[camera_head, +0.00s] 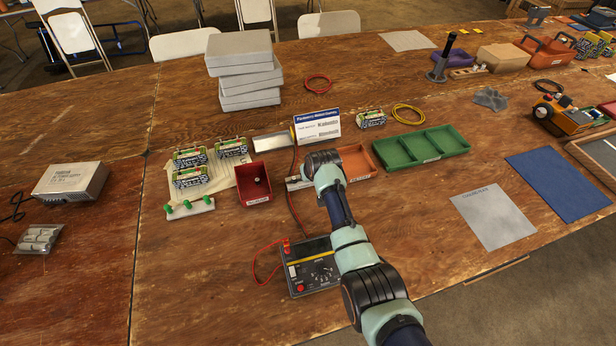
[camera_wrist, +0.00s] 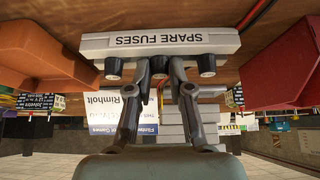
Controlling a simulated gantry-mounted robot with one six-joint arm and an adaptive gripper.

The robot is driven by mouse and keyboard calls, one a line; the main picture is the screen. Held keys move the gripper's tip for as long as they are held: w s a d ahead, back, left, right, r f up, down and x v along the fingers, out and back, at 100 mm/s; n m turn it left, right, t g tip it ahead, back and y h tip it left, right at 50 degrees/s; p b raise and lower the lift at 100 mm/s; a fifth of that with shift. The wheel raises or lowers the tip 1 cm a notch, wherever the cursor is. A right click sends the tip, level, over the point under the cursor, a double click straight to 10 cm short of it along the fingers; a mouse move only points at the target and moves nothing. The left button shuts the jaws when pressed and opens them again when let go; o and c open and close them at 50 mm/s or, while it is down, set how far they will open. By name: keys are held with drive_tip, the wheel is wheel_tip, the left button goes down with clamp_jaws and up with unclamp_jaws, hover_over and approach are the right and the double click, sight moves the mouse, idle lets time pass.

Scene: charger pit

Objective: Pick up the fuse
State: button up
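A pale block labelled "SPARE FUSES" (camera_wrist: 160,42) holds a row of black-capped fuses. The left fuse (camera_wrist: 114,68) and right fuse (camera_wrist: 207,65) show clearly in the wrist view. The middle fuse (camera_wrist: 159,67) sits between the fingers of my gripper (camera_wrist: 160,72). The fingers are apart, one on each side of this fuse, and I see no clear contact. The fuse is still in the block. In the head view only the left end of the block (camera_head: 294,184) shows; my arm hides the rest and my fingers.
A red bin (camera_head: 253,184) and an orange tray (camera_head: 357,162) flank the block closely. A sign (camera_head: 317,125) stands behind it. A meter box (camera_head: 311,270) with red leads is in front. A green tray (camera_head: 422,148) lies to the right.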

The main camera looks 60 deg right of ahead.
wheel_tip(320, 180, up, 20)
drive_tip(key=p, duration=0.6)
drive_tip(key=shift+p, duration=0.3)
drive_tip(key=shift+r+p, duration=0.2)
drive_tip(key=shift+p, duration=0.2)
drive_tip(key=s+a+p, duration=2.3)
drive_tip(key=a+p, duration=0.1)
drive_tip(key=p, duration=0.2)
drive_tip(key=f+b, duration=0.2)
drive_tip(key=f, duration=0.1)
drive_tip(key=f+b, duration=0.2)
drive_tip(key=f, duration=0.1)
drive_tip(key=f+b, duration=0.2)
drive_tip(key=f, duration=0.1)
drive_tip(key=shift+w+f, duration=0.35)
drive_tip(key=shift+f, duration=0.1)
